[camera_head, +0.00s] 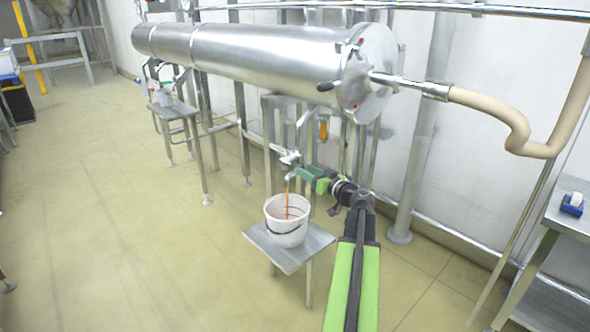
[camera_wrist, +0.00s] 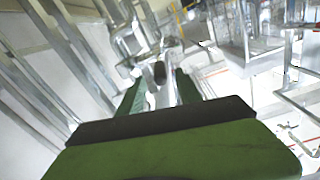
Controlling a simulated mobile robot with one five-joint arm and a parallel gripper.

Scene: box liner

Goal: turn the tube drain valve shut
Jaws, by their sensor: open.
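The drain valve (camera_head: 289,157) is a small metal fitting below the front end of the large steel tube (camera_head: 265,55). A thin brown stream (camera_head: 287,198) runs from its spout into the white bucket (camera_head: 287,222). My gripper (camera_head: 299,173), with green fingers, is at the right of the valve, close to it. In the wrist view my gripper (camera_wrist: 161,80) is open. A dark handle end (camera_wrist: 159,73) shows between the two fingertips, with the metal valve body (camera_wrist: 135,42) beyond. I cannot tell whether either finger touches the handle.
The bucket stands on a small steel table (camera_head: 312,252) below the valve. Steel legs stand behind the valve. A beige hose (camera_head: 515,125) hangs at the right, above a side table (camera_head: 572,215) with a blue tape dispenser (camera_head: 571,204). The floor at the left is clear.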

